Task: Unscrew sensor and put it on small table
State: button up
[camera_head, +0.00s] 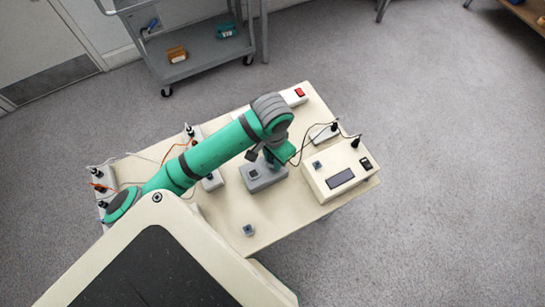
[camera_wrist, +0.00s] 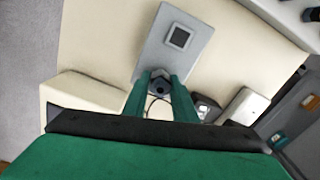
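My gripper (camera_wrist: 159,82) is low over the cream table (camera_head: 225,205), at the far right end of a grey block with a dark square (camera_head: 263,178). In the wrist view the block (camera_wrist: 190,58) lies just beyond my fingertips. My gripper (camera_head: 273,160) hides this sensor in the head view. A similar small blue-grey piece (camera_head: 249,230) stands on the table's front part.
A cream box with a display (camera_head: 342,178) stands right of my gripper, with a similar small piece (camera_head: 317,165) on top. Cables run behind it. A red-switch power strip (camera_head: 294,96) lies at the back. A grey cart (camera_head: 200,55) stands beyond. The table's front middle is mostly clear.

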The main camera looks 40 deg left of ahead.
grip_shut()
jog(key=n, duration=0.3)
jog(key=shift+n, duration=0.5)
jog(key=n, duration=0.4)
jog(key=shift+r, duration=0.3)
dwell(0.4)
jog(key=shift+r, duration=1.7)
jog(key=shift+d, duration=0.1)
